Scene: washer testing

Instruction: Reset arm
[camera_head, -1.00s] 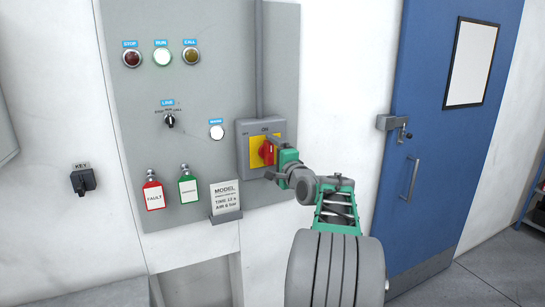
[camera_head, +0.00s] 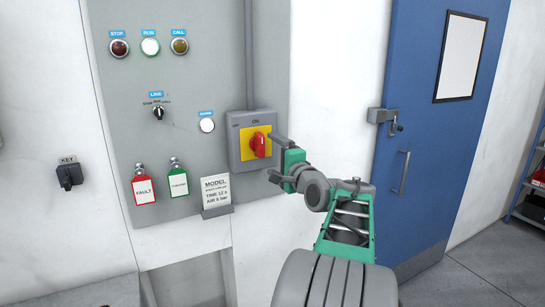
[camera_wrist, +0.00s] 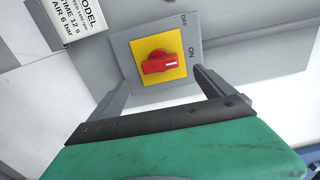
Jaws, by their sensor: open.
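My gripper (camera_head: 274,157) is open and empty, just to the right of the red rotary switch knob (camera_head: 259,145). The knob sits on a yellow plate in a grey box (camera_head: 238,152) on the wall panel. The wrist view shows the red knob (camera_wrist: 161,62) ahead, beyond the two finger tips (camera_wrist: 158,85), with clear space between fingers and knob. The switch box carries ON and OFF labels. The knob's white mark points toward the ON label in the wrist view.
The grey panel (camera_head: 190,90) holds lamps, a line selector (camera_head: 158,113), red and green tags and a model card (camera_head: 215,193). A key switch (camera_head: 69,174) is at left. A blue door (camera_head: 425,120) with a handle stands at right. Open floor lies at lower right.

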